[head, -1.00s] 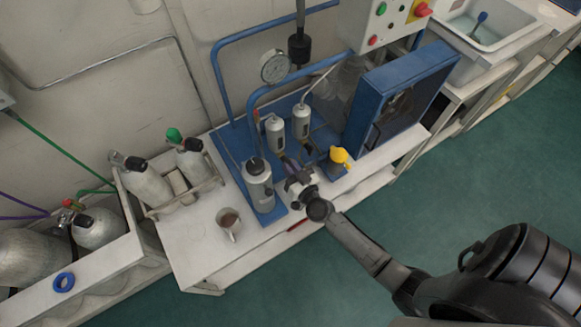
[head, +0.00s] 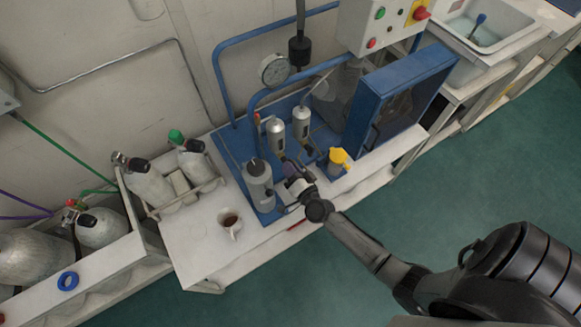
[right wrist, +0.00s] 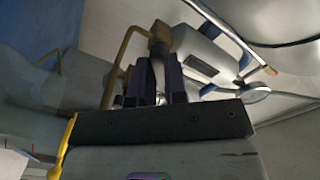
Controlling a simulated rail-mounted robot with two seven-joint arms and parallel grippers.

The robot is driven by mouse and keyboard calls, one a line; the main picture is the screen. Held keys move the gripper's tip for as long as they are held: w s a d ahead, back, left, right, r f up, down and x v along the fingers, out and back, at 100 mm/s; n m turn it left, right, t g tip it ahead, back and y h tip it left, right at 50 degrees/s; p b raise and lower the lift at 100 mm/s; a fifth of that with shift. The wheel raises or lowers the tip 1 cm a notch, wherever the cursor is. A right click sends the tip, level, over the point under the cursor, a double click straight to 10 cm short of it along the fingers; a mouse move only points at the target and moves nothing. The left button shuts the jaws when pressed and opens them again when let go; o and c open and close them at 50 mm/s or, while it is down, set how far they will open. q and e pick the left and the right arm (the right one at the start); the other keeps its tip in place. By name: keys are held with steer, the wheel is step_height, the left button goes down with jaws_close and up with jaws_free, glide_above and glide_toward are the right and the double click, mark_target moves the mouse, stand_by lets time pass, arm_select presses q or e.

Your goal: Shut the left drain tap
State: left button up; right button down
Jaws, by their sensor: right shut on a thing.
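Two grey filter canisters hang side by side on the blue panel, the left canister (head: 276,137) and the right canister (head: 301,122). My right gripper (head: 287,166) reaches in from the lower right to just below the left canister and hides most of the left drain tap there. In the right wrist view its two dark fingers (right wrist: 160,82) are closed around a slim grey lever, below a brass-coloured fitting (right wrist: 160,36). This appears to be the left drain tap. Whether the tap is open or shut I cannot tell. My left gripper is out of view.
A grey cylinder (head: 258,183) stands close left of my gripper, and a yellow-topped item (head: 338,158) stands to its right. A mug (head: 229,222) is on the white bench.

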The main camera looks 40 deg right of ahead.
steer(key=shift+m, duration=4.4)
steer(key=c, duration=1.1)
jaws_free()
steer(key=shift+c, duration=0.2)
steer(key=s+a, duration=0.2)
steer(key=s, duration=1.1)
steer(key=shift+s+a+p, duration=0.3)
steer(key=shift+p, duration=0.1)
